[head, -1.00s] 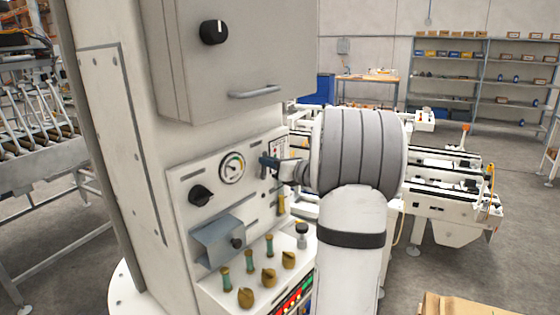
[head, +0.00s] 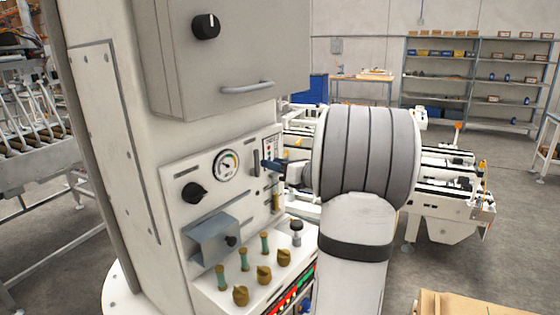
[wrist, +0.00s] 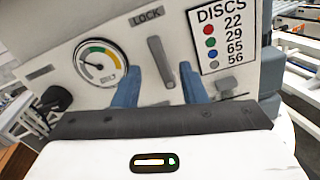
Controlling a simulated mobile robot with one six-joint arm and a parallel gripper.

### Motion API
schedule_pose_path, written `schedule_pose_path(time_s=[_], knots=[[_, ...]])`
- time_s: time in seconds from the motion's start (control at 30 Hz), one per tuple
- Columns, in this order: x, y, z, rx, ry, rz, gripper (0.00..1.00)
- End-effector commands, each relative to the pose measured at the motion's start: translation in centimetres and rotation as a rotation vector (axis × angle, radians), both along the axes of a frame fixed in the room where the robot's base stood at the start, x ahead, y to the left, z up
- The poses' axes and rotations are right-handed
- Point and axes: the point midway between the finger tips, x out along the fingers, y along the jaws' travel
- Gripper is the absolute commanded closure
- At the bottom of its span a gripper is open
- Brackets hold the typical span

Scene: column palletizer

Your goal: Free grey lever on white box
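The grey lever (wrist: 161,62) is on the white panel under the word LOCK, nearly upright with a slight tilt in the wrist view. In the head view the lever (head: 256,163) shows just left of my gripper (head: 270,165). In the wrist view my gripper (wrist: 161,86) has its two blue fingers apart, with the lever seen in the gap and no contact visible. The white box (head: 180,168) carries the lever on its front panel. How far the fingertips are from the panel is hard to tell.
A round gauge (wrist: 101,63) is left of the lever and a DISCS label (wrist: 225,38) right of it. A black knob (head: 194,192), a grey hooded part (head: 210,240) and several brass knobs lie lower. A grey cabinet (head: 230,60) overhangs the panel.

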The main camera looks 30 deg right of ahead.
Motion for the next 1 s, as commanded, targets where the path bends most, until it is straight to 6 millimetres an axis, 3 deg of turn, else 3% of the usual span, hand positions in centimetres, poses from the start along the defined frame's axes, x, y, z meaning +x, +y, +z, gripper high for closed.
schedule_pose_path(time_s=[0.1,0.27,0.87,0.93,1.0], knots=[[-1.8,-0.4,-0.1,0.0,0.001,-0.001,0.62],[-3.0,-0.5,-0.1,-0.001,0.002,0.003,0.62],[-3.2,-0.5,0.0,-0.001,0.003,0.003,0.62],[-3.1,0.6,0.2,-0.031,0.012,0.029,0.62],[-2.8,3.5,0.4,-0.119,0.039,0.097,0.62]])
